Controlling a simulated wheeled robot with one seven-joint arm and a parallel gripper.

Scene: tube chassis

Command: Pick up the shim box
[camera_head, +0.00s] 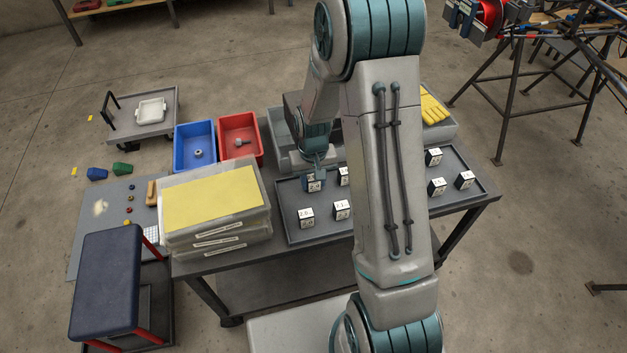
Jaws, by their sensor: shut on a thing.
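Several small white and black labelled shim boxes stand on a grey tray (292,222) on the table. Two stand at the tray's front left, one box (306,217) and another box (341,209). My gripper (314,180) reaches down at the tray's back left and is shut on a shim box (314,186). I cannot tell whether that box is lifted off the tray. Another box (343,176) stands just right of it, partly hidden by my arm. More boxes stand at the right, such as one box (437,186). My arm hides the tray's middle.
Stacked clear cases with a yellow top (212,200) stand left of the tray. A blue bin (195,148) and a red bin (240,140) sit behind them. Yellow gloves (433,110) lie in a grey container at the back right. A dark padded stool (107,280) stands front left.

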